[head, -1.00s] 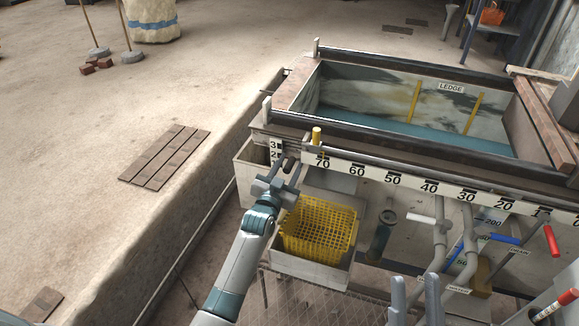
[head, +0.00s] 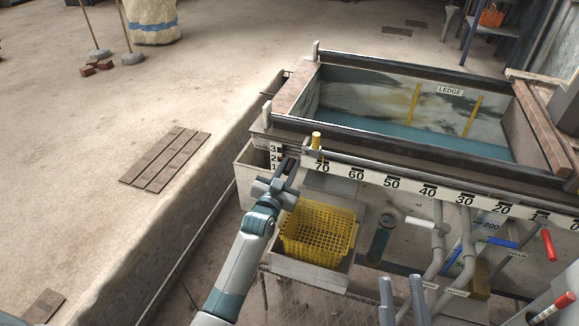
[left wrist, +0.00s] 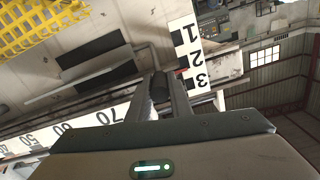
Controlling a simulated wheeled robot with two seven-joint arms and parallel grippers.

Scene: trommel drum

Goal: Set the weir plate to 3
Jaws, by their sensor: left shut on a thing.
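The weir plate's number scale (head: 275,158), marked 3, 2 and 1 from the top, stands at the tank's near left corner. It shows larger in the left wrist view (left wrist: 188,55), with a small red pointer (left wrist: 181,73) beside the 2. My left gripper (head: 289,167) is just right of the scale. In the left wrist view it is shut on a dark round handle (left wrist: 159,86). The plate itself is mostly hidden, and I cannot make out its edge. My right gripper (head: 402,300) is at the bottom edge, its two fingers apart and empty.
A yellow basket (head: 318,237) sits in a pale tray below the left gripper. A ruler strip (head: 410,188) runs along the tank's front. Pipes and valves with blue (head: 502,242) and red (head: 549,243) handles stand at the right. The tank (head: 420,110) holds water.

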